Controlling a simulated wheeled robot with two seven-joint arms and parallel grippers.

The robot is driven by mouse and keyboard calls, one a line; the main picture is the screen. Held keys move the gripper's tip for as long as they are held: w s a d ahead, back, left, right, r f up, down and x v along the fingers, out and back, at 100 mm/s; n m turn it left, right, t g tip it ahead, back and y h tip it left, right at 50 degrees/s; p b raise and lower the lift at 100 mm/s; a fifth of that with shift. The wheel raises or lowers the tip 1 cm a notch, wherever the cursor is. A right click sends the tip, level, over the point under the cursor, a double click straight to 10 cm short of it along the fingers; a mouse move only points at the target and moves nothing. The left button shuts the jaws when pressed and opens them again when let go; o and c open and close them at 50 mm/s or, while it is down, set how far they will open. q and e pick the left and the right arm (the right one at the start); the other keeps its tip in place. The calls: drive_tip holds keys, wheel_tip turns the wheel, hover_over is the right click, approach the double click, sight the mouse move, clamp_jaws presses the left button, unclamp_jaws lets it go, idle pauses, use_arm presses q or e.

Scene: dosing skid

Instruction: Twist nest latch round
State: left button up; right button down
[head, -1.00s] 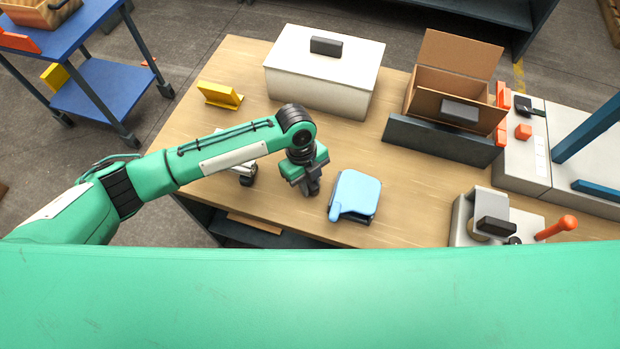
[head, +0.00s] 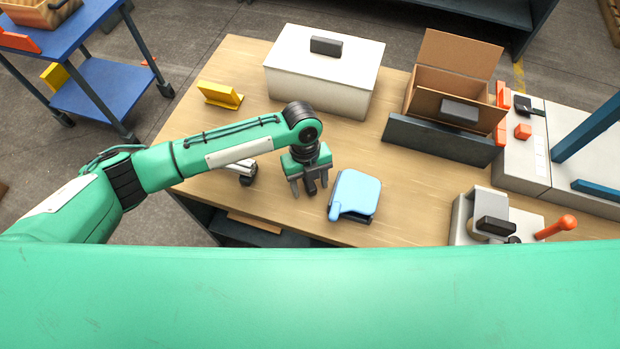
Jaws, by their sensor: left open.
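A pale grey fixture (head: 462,222) stands at the table's right front edge, its lower part hidden by my green body. It carries a dark block (head: 496,226) and an orange-knobbed lever (head: 556,227) that points right. I cannot tell for sure which part is the nest latch. My left gripper (head: 308,190) is open and empty, pointing down over the table. It is just left of a light blue flat piece with a tab (head: 358,194), apart from it, and well left of the fixture. My right gripper is not in view.
A white lidded box (head: 322,88), an open cardboard box (head: 450,88) behind a dark panel (head: 440,141), and a yellow stand (head: 220,95) occupy the table (head: 400,190). A grey and black item (head: 244,170) is partly hidden behind my arm. The table's middle is free.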

use_arm(q)
drive_tip(key=shift+r, duration=0.1)
drive_tip(key=p+v, duration=0.2)
drive_tip(key=s+p+v, duration=0.1)
drive_tip(key=p+v, duration=0.3)
drive_tip(key=shift+s+d+r, duration=0.15)
drive_tip(key=shift+d+r, duration=0.1)
drive_tip(key=shift+r, duration=0.35)
